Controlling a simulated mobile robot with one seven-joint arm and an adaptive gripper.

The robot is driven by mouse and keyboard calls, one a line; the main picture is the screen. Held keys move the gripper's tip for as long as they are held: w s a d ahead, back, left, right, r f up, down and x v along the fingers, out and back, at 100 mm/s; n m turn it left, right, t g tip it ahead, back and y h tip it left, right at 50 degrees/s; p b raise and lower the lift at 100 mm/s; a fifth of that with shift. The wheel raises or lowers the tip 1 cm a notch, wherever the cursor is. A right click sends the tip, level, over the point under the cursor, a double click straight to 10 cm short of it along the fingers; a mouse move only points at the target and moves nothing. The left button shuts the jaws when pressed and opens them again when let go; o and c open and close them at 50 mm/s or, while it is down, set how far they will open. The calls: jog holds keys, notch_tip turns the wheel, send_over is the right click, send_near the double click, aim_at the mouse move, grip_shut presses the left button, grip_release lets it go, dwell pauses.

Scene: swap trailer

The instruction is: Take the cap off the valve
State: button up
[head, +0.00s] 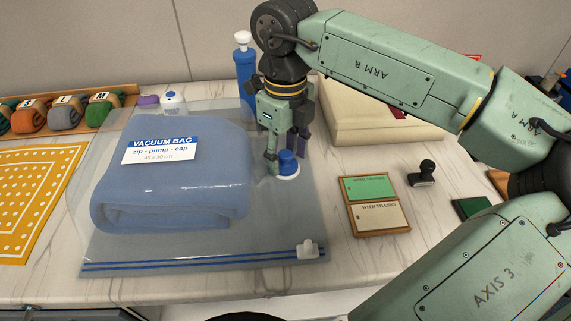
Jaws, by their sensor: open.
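The valve's blue cap (287,160) sits on a white ring (285,173) at the right side of the clear vacuum bag (180,255). A folded blue blanket (180,190) lies inside the bag under its label. My gripper (286,160) points down over the valve with its fingers spread. One finger is at the left of the cap, the other is behind it at the right. I cannot tell whether either finger touches the cap.
A blue pump (244,75) stands behind the bag. A white zip slider (308,248) sits at the bag's front right. A framed green and cream card (376,208), a black stamp (424,172) and a cream box (365,125) are to the right. Rolled cloths (62,115) lie at the left.

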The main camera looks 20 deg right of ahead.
jog(key=shift+f, duration=0.1)
jog(key=shift+c, duration=0.2)
jog(key=c, duration=0.9)
